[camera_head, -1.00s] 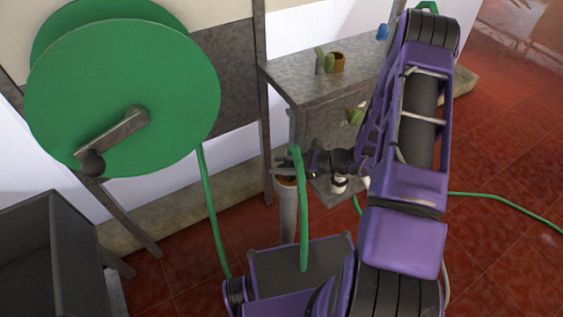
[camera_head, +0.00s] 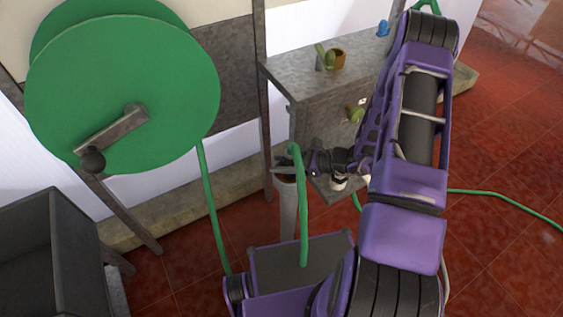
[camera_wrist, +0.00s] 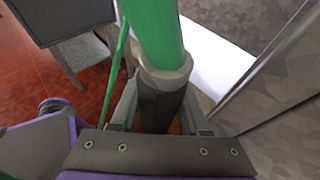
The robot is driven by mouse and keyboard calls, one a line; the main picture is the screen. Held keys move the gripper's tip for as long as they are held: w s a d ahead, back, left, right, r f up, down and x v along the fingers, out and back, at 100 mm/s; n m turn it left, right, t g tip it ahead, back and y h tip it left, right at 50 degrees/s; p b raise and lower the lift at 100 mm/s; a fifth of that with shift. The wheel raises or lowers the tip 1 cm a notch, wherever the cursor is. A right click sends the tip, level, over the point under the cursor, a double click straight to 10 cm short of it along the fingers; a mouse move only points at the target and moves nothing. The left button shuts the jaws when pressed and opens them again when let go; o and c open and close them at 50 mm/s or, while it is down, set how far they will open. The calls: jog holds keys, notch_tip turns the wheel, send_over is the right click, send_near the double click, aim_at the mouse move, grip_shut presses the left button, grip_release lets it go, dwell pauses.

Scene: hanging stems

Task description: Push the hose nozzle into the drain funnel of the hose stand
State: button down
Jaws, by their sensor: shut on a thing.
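The hose nozzle is dark with a grey collar (camera_wrist: 165,75) and joins the green hose (camera_wrist: 157,28) in the wrist view. My gripper (camera_wrist: 160,115) is shut on it, with one finger on each side. In the head view my gripper (camera_head: 284,169) is just above the mouth of the drain funnel, a grey upright pipe (camera_head: 288,215). The hose (camera_head: 302,210) loops over the gripper and hangs in front of it. The nozzle's tip is hidden in both views, so I cannot tell whether it is inside the funnel.
A large green reel (camera_head: 120,95) with a crank stands at the left, above a grey bin (camera_head: 30,250). A grey cabinet (camera_head: 315,100) with small cactus pots stands behind my gripper. Another hose length (camera_head: 510,200) lies on the red tiled floor at the right.

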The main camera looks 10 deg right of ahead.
jog(key=shift+c, duration=1.6)
grip_release()
jog(key=shift+d, duration=0.1)
jog(key=p+v, duration=0.1)
jog(key=v, duration=1.6)
jog(key=shift+p, duration=0.4)
jog(key=shift+d+r, duration=0.1)
jog(key=shift+r, duration=0.05)
